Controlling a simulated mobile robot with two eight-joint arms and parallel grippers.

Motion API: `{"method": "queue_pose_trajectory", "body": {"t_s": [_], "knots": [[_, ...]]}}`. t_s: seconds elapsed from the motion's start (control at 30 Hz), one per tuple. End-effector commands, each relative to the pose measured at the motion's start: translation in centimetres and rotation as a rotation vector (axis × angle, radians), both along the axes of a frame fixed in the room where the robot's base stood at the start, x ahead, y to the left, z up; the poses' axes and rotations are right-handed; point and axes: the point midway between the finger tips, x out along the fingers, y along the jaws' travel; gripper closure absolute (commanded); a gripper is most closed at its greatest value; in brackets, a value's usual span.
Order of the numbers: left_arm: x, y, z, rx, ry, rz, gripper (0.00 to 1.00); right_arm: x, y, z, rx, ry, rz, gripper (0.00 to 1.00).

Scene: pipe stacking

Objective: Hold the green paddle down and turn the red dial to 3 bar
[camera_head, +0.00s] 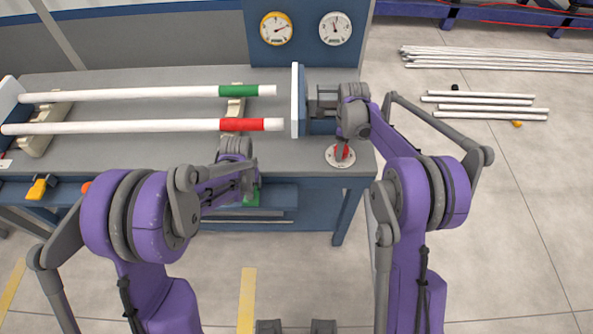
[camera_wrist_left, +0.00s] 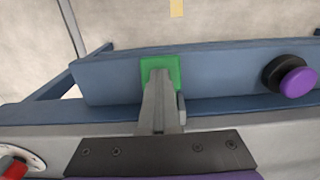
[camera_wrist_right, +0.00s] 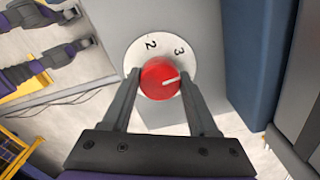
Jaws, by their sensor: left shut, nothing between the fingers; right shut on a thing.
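The green paddle (camera_wrist_left: 173,64) is on the front of the blue bench frame. My left gripper (camera_wrist_left: 160,76) is shut and empty, its fingertips over the paddle, seemingly against it. In the head view most of the paddle (camera_head: 253,197) is hidden by my left gripper (camera_head: 249,190). The red dial (camera_wrist_right: 160,82) sits on a round white plate on the bench top. My right gripper (camera_wrist_right: 160,76) is shut on it, one finger on each side. The dial's white mark points right, clockwise of the printed 3. The dial (camera_head: 342,152) is partly covered in the head view.
A yellow-rimmed gauge (camera_head: 276,28) and a white gauge (camera_head: 335,28) are on the back panel. White pipes with a green band (camera_head: 238,90) and a red band (camera_head: 242,125) lie on the bench. A purple knob (camera_wrist_left: 298,82) is beside the paddle. Loose pipes (camera_head: 485,103) lie on the floor.

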Motion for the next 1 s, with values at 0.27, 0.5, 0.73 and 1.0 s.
{"method": "queue_pose_trajectory", "body": {"t_s": [0.27,0.5,0.73,1.0], "knots": [[0.2,0.0,-0.1,0.0,-0.006,0.0,1.0,0.0,0.0,0.0,-0.001,-0.001,0.262,0.85],[0.2,0.0,-0.1,0.001,-0.006,0.0,1.0,0.0,0.0,0.0,-0.001,-0.001,0.278,0.85],[0.2,0.0,0.0,0.001,-0.006,0.001,1.0,0.0,0.0,0.0,-0.001,-0.001,0.375,0.85],[0.1,0.0,2.1,0.001,-0.003,0.0,1.0,0.1,0.0,-0.1,-0.002,-0.003,0.373,0.85]]}}
